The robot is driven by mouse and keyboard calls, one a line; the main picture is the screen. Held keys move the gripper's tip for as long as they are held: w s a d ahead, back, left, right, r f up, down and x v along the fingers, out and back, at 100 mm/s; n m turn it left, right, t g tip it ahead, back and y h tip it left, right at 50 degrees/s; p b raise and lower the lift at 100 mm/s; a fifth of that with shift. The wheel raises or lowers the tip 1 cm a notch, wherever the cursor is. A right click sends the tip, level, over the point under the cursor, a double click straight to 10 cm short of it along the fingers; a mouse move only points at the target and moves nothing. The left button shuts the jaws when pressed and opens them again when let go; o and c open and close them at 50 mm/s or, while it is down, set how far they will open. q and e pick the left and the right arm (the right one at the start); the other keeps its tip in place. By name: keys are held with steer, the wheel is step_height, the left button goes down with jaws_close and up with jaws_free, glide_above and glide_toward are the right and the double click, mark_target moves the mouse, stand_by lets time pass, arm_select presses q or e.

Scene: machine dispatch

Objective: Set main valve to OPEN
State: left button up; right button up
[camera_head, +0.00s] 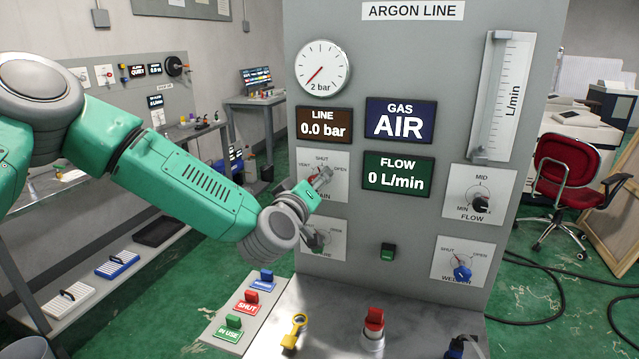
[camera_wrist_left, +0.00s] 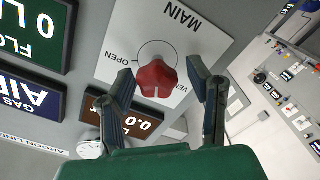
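The main valve is a red knob on a white plate on the grey argon panel. In the head view its plate (camera_head: 340,194) is partly covered by my left gripper (camera_head: 318,207). In the left wrist view, which is upside down, the red knob (camera_wrist_left: 157,78) shows whole, with OPEN at its left and VENT at its right. A pale line on the knob points to the bottom of that picture, away from MAIN. My left gripper (camera_wrist_left: 168,88) is open, with one finger each side of the knob and visible gaps.
Below the main plate is another valve plate (camera_head: 330,247), partly hidden. Flow (camera_head: 480,203) and lower right (camera_head: 462,270) knobs sit at the panel's right. A yellow key-like piece (camera_head: 295,331) and red-topped piece (camera_head: 374,322) stand on the ledge below. LINE display (camera_head: 325,125) reads 0.0 bar.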

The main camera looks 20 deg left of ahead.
arm_select(q)
steer(key=shift+s+a+f, duration=0.1)
steer(key=shift+a+f, duration=0.1)
steer(key=shift+a, duration=0.45)
jaws_close()
steer(key=shift+s+d+f, duration=0.15)
steer(key=shift+d, duration=0.9)
steer(key=shift+a+f, duration=0.15)
steer(key=shift+a, duration=0.25)
steer(key=shift+d, duration=0.25)
steer(key=shift+o, duration=1.6)
jaws_free()
steer(key=shift+r, duration=0.25)
